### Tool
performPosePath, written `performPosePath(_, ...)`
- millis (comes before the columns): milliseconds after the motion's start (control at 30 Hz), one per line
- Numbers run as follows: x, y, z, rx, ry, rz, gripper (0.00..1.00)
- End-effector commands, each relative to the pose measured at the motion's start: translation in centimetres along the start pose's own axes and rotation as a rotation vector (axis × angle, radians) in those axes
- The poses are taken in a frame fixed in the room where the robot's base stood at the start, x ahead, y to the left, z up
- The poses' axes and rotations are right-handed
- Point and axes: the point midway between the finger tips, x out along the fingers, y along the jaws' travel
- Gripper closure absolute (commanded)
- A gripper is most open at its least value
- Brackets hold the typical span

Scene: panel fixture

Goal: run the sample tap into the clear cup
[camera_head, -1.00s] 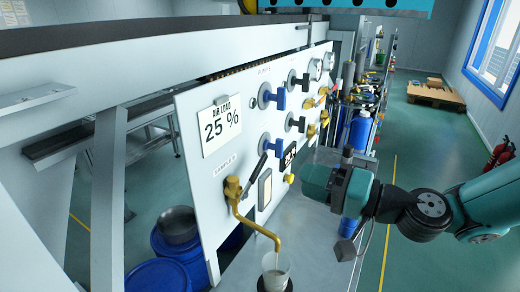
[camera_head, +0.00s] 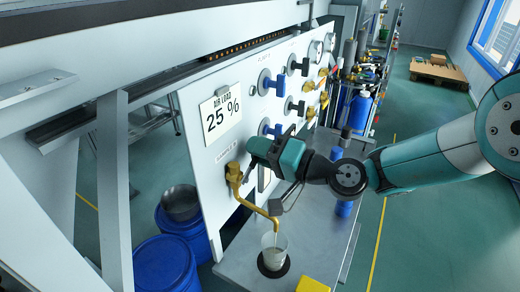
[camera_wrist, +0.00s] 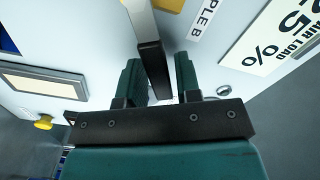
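The brass sample tap (camera_head: 234,177) sticks out of the white panel, its bent spout (camera_head: 262,212) ending over the clear cup (camera_head: 274,252). The cup stands upright on a dark round base on the metal bench. A thin pale line shows between spout and cup; I cannot tell whether it is running liquid. My gripper (camera_head: 258,150) is at the panel just above the tap, hiding the tap's lever in the head view. In the wrist view my gripper (camera_wrist: 158,78) is open, with the black lever end (camera_wrist: 152,62) between its two fingers and a gap visible on the right side.
The panel carries an "AIR LOAD 25 %" sign (camera_head: 220,112), blue-handled valves (camera_head: 272,82) and brass valves. A yellow item (camera_head: 312,285) lies at the bench's front edge. Blue drums (camera_head: 165,265) stand below left.

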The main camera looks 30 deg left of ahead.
Motion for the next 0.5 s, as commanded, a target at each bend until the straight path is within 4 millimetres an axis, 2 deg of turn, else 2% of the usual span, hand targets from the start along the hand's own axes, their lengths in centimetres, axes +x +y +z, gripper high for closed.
performPosePath(33, 0.0, 0.0, 0.0, 0.000, 0.000, 0.000, 0.81)
performPosePath(100, 0.0, 0.0, 0.0, 0.000, 0.000, 0.000, 0.97)
performPosePath(133, 0.0, 0.0, 0.0, 0.000, 0.000, 0.000, 1.00)
performPosePath(333, 0.0, 0.2, 0.0, 0.017, 0.000, 0.000, 1.00)
performPosePath(500, 0.0, 1.5, 0.2, 0.179, 0.001, -0.001, 1.00)
